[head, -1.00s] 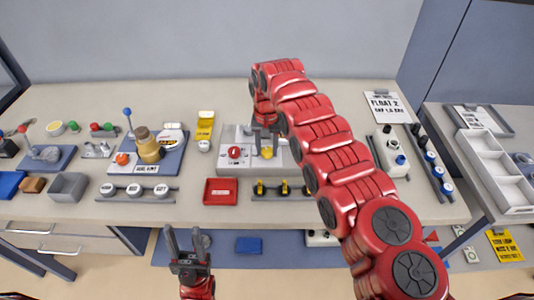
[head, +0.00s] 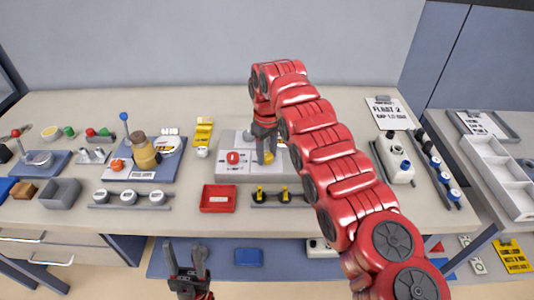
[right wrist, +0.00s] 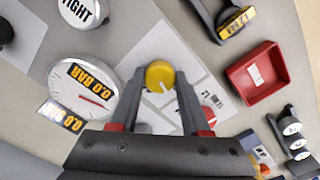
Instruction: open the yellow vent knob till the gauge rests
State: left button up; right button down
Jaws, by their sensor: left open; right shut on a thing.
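The yellow vent knob (right wrist: 160,75), round with a pale mark line, sits on a grey panel (head: 226,172). My right gripper (right wrist: 160,88) has its fingers on both sides of the knob and is shut on it. In the head view the knob (head: 269,157) shows beside the fingertips of my right gripper (head: 265,160). The round white gauge (right wrist: 82,88) has a red needle, and displays by it read 0.0 BAR. My right arm hides part of the panel in the head view. My left gripper (head: 187,260) is open and empty before the bench's front edge.
A red knob (head: 233,157) sits on the panel left of the yellow one. A red tray (head: 218,209) and a rack with yellow-topped pieces (head: 280,206) stand in front. A "TIGHT" dial (right wrist: 84,10) shows in the right wrist view.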

aim_at(266, 155)
jog(key=shift+n, duration=0.5)
jog(key=shift+c, duration=1.9)
grip_release()
notch_tip(266, 155, up, 3)
jog(key=shift+a, duration=0.1)
notch_tip(266, 155, up, 4)
jog(key=p, duration=0.2)
jog(key=shift+p, duration=0.4)
notch_tip(266, 155, up, 10)
jog(key=p, duration=1)
jog(key=shift+r+p, duration=0.2)
jog(key=shift+p, duration=0.2)
